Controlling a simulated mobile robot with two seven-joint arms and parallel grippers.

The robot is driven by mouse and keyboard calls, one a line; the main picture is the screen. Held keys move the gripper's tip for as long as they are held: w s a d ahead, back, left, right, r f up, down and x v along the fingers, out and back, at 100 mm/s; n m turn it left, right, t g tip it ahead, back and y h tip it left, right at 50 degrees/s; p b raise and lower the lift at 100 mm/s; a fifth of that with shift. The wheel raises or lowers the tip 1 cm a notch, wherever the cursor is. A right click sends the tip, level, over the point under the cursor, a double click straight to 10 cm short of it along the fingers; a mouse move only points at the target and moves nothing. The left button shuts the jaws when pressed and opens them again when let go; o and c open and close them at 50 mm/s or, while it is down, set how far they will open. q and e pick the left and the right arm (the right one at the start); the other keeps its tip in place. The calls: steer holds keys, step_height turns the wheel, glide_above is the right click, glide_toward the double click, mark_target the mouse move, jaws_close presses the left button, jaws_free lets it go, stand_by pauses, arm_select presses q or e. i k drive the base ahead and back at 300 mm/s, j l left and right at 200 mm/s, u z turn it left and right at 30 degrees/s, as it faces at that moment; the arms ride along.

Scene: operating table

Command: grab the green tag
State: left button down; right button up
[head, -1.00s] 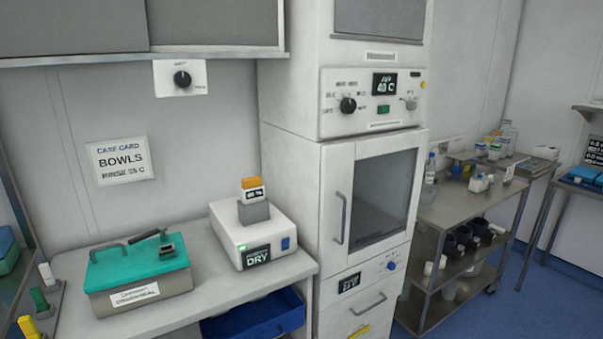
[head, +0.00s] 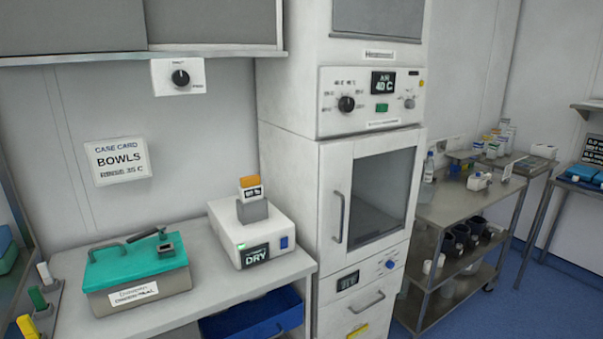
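A green tag (head: 37,299) stands in a grey rack (head: 48,316) at the lower left edge of the head view. A white tag (head: 45,273) stands behind it and a yellow tag (head: 27,326) in front of it, partly cut off by the picture's bottom edge. Neither of my grippers shows in the view.
A grey box with a teal lid (head: 110,266) sits on the counter (head: 202,257) right of the rack. A white device marked DRY (head: 237,230) stands further right. A tall cabinet (head: 308,210) rises beside the counter. A steel cart (head: 452,206) stands at the right.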

mark_target(35, 292)
steer(key=u, duration=1.6)
steer(key=l, duration=2.4)
